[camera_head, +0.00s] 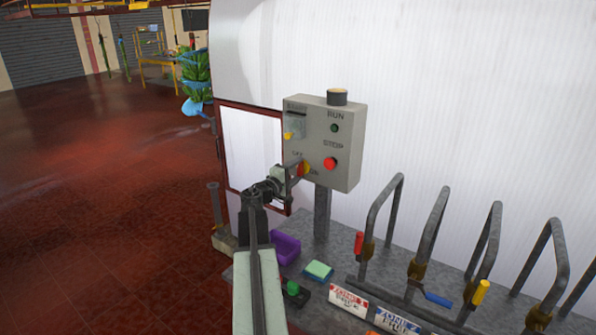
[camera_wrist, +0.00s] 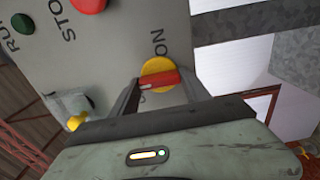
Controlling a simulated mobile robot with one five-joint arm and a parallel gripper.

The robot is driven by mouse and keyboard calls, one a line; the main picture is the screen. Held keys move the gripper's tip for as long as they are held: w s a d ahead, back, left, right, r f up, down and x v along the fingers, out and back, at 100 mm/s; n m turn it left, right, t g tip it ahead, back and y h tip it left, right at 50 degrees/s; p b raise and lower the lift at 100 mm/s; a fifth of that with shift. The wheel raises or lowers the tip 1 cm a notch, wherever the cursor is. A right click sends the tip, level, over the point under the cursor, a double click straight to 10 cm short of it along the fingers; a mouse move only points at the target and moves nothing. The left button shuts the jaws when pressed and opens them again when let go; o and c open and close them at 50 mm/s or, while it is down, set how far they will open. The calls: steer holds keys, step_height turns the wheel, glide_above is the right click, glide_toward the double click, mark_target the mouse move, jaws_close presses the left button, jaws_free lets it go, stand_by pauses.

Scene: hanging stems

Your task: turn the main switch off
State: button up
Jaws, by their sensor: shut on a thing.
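The main switch is a red handle on a round yellow plate, low on the grey control box, in the head view (camera_head: 304,168) and the wrist view (camera_wrist: 160,75). My gripper (camera_head: 292,170) is shut on the red handle. In the wrist view my gripper (camera_wrist: 160,88) has a finger at each end of the handle. The handle lies across that picture, its white-marked end to the left, away from the ON print above. In the head view the handle looks upright, with OFF printed above it and ON at its right. Lettering beside the left finger is partly hidden.
The control box (camera_head: 345,150) also carries a red STOP button (camera_head: 330,163), a green RUN button (camera_head: 334,128) and a small yellow-knobbed switch (camera_head: 291,130). Below are a purple bin (camera_head: 285,247), a green-topped sponge (camera_head: 318,270) and metal hoops (camera_head: 428,235). Open floor lies left.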

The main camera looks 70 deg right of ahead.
steer(key=shift+f, duration=0.1)
steer(key=o, duration=1.4)
steer(key=shift+a, duration=0.1)
steer(key=v, duration=0.7)
steer(key=shift+w+a, duration=0.15)
steer(key=shift+a, duration=0.2)
